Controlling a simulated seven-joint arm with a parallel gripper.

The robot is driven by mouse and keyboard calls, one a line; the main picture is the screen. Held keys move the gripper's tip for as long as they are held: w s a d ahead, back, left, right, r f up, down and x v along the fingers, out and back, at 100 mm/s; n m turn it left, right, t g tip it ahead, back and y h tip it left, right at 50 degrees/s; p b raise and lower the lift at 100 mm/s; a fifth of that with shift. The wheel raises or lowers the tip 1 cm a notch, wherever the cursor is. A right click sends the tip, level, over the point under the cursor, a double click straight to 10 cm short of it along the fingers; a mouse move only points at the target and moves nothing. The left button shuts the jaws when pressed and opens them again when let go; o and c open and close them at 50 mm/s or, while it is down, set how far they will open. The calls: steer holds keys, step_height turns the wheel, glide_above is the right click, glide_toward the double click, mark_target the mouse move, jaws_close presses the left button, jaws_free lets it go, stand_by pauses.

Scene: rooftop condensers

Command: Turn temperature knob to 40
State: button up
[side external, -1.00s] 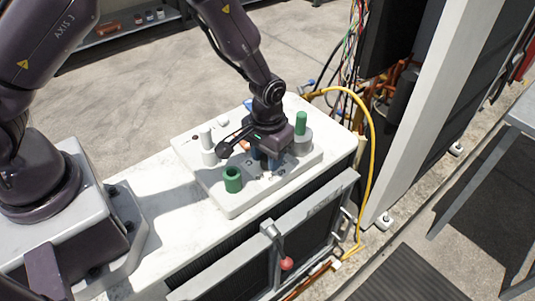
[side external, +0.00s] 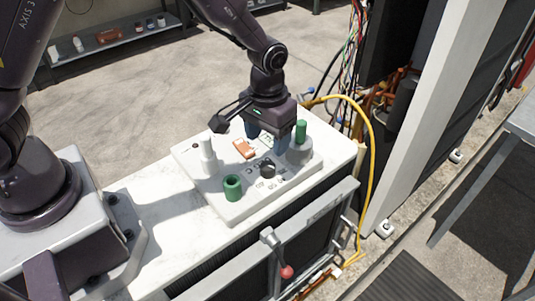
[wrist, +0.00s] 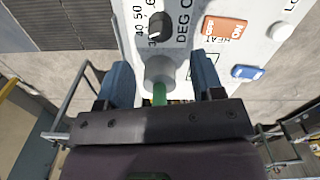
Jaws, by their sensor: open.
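The temperature knob is black (side external: 267,170) and sits on the pale control panel (side external: 232,211), near its front middle. In the wrist view the knob (wrist: 160,27) is at the top, beside "DEG C" and printed numbers including 40 and 50. A small white mark shows on the knob; its exact reading is too small to tell. My gripper (side external: 267,142) is open and empty, its blue fingers pointing down above the panel, behind the knob and apart from it. In the wrist view my gripper's fingers (wrist: 162,66) appear either side of a grey cylinder, not the knob.
A green peg (side external: 301,131) stands on the grey cylinder (side external: 299,151), close to my gripper's right. A yellow hose (side external: 372,150) arches at the right.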

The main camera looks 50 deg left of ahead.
step_height(320, 180, up, 5)
steer(key=shift+r, duration=0.1)
stand_by(0.4)
steer(key=s+a+r+m+t, duration=0.1)
steer(key=s+a+r, duration=0.3)
steer(key=s+r, duration=0.4)
steer(key=s+a+r+m+t, duration=0.1)
steer(key=s+a+r+t, duration=0.3)
steer(key=s+r, duration=0.5)
steer(key=shift+s+a+r+t, duration=0.3)
steer(key=shift+s+a, duration=0.1)
steer(key=shift+s, duration=0.5)
